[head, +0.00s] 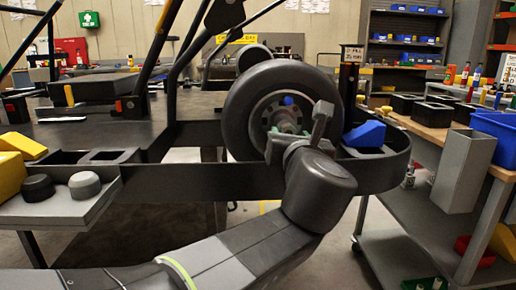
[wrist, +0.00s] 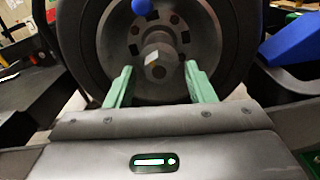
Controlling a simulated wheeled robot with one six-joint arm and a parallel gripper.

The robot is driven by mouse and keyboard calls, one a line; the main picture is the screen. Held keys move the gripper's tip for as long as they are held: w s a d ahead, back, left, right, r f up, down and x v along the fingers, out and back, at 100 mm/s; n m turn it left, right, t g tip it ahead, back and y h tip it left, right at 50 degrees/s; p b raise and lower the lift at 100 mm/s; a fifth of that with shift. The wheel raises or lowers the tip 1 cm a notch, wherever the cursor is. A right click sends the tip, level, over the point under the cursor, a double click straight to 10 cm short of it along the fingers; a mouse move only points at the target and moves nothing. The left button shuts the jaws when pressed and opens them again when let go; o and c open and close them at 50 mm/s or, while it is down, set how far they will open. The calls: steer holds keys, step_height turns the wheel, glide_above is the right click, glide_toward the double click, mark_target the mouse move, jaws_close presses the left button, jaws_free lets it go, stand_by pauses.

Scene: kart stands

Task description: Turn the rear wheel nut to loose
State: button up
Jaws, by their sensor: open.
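The rear wheel (head: 240,115) is a black tyre on a grey rim, upright on the kart stand. In the wrist view the wheel (wrist: 85,50) fills the top of the picture, with the wheel nut (wrist: 158,73) at its hub, grey with a pale mark. My gripper (wrist: 158,80) is open, its green fingers on the left and right of the nut, with visible gaps to it. In the head view my gripper (head: 288,140) is in front of the hub, and my wrist hides part of the wheel. A blue knob (head: 288,100) shows above the hub, and in the wrist view too (wrist: 144,7).
A blue wedge (head: 366,134) sits on the stand's right end, close to the wheel. A grey tray (head: 60,208) with two round knobs is at the left front. A workbench (head: 440,135) with bins and a tall grey box (head: 462,170) stands at the right.

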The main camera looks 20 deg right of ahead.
steer(key=p+v, duration=0.4)
steer(key=v, duration=0.9)
steer(key=shift+p, duration=0.3)
steer(key=shift+s+f, duration=0.1)
stand_by(0.7)
steer(key=b+x, duration=0.2)
steer(key=x, duration=0.6)
steer(key=shift+b, duration=0.35)
stand_by(0.4)
steer(key=shift+s, duration=0.1)
